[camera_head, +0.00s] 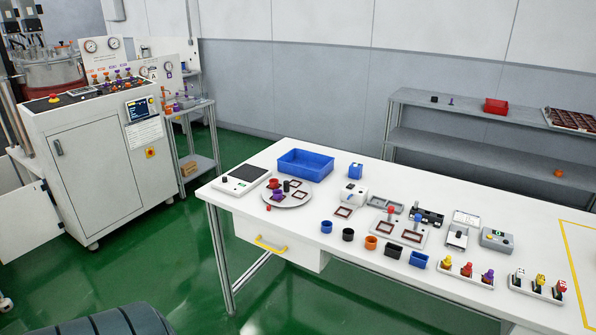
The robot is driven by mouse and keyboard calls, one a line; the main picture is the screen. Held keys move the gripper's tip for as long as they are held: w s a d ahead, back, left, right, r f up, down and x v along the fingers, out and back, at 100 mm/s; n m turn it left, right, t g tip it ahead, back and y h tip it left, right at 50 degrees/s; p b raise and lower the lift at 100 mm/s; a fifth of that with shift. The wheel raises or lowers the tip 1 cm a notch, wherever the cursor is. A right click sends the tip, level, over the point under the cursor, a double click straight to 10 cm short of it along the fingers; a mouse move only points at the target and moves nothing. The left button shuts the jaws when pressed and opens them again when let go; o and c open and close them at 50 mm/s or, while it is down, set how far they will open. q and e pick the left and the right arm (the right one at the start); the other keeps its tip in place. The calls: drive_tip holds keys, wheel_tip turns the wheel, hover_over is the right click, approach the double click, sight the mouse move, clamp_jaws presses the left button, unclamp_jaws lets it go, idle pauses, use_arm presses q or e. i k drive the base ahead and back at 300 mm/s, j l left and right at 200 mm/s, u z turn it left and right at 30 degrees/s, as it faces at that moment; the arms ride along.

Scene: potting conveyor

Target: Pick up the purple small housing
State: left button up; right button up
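A small purple piece (277,196), which looks like the small housing, sits on a round grey plate (298,204) on the white table. An orange-red piece (273,183), a black piece (287,186) and brown square frames share the plate. Another purple piece (488,275) stands in a white rack at the table's front right, beside red and yellow ones. It is too small to tell its exact shape. Neither of my grippers is in view.
A blue bin (305,165) and a flat scale-like device (241,179) stand behind the plate. Several small cups line the front edge, among them a blue cup (326,227). A grey shelf (455,108) stands behind the table; a white machine cabinet (97,158) stands left.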

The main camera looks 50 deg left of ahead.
sight(278, 192)
drive_tip(key=u, duration=1.65)
drive_tip(key=i+j+z, duration=0.25)
drive_tip(key=i+j, duration=0.35)
drive_tip(key=i, duration=0.15)
drive_tip(key=i+j+z, duration=0.25)
drive_tip(key=i+j, duration=0.45)
